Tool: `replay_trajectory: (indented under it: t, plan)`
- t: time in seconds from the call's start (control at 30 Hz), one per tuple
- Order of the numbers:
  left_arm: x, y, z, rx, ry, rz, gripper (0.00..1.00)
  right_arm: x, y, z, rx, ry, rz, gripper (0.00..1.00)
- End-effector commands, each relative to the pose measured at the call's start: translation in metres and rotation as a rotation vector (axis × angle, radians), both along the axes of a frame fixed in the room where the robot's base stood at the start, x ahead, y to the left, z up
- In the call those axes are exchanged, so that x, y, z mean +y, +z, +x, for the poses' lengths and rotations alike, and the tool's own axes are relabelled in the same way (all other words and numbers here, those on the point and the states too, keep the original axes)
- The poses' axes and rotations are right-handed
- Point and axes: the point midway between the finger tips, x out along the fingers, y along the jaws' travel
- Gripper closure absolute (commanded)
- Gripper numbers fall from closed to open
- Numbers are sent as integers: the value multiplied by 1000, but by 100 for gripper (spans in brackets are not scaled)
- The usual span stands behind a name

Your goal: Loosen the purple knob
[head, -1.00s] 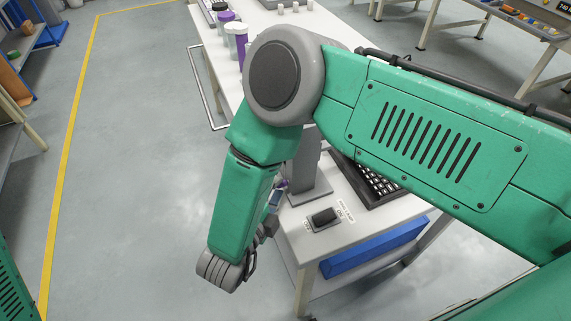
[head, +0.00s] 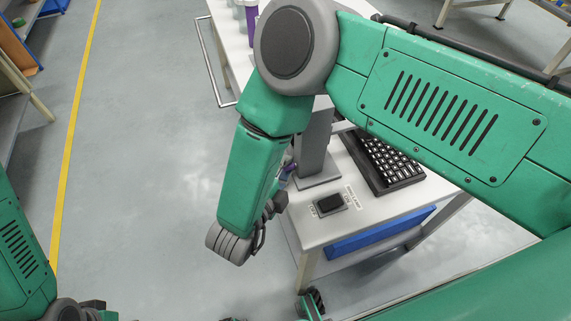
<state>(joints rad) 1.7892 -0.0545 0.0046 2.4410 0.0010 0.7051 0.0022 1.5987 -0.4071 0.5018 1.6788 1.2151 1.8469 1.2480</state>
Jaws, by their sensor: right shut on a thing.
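The purple knob (head: 290,168) shows as a small purple patch beside the grey upright of the white bench, mostly hidden by my right forearm and gripper. My right gripper (head: 282,186) is at the knob, its dark fingers partly covered by my green wrist. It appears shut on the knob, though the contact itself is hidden. My left arm shows only at the lower left edge, and its gripper is not in view.
The white bench (head: 331,232) carries a black keyboard (head: 385,162) and a black switch box (head: 330,203). A blue bin (head: 380,233) is under the bench top. Purple-and-white containers (head: 249,22) stand at the back. Open floor lies to the left.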

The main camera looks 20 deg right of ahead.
Motion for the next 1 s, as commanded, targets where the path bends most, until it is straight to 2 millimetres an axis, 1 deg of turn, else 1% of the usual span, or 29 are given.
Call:
replay_trajectory:
  t: [0.03, 0.17, 0.37, 0.7, 1.0]
  plan:
    - [0, 2, 0, 0, 0, 0, 60, 3, -1, -2, 17, 5, 8, 100]
    - [0, 9, 0, 0, 0, 0, 60, 3, 0, -2, 63, 5, 8, 100]
    - [0, 25, 0, 0, 0, 0, 60, 4, 1, -3, 198, 5, 7, 100]
    - [0, 53, 0, 0, 0, 0, 60, 4, 1, -3, 514, 5, -4, 100]
    - [0, 67, 0, 0, 0, 0, 60, 4, 0, -3, 797, 5, -13, 100]
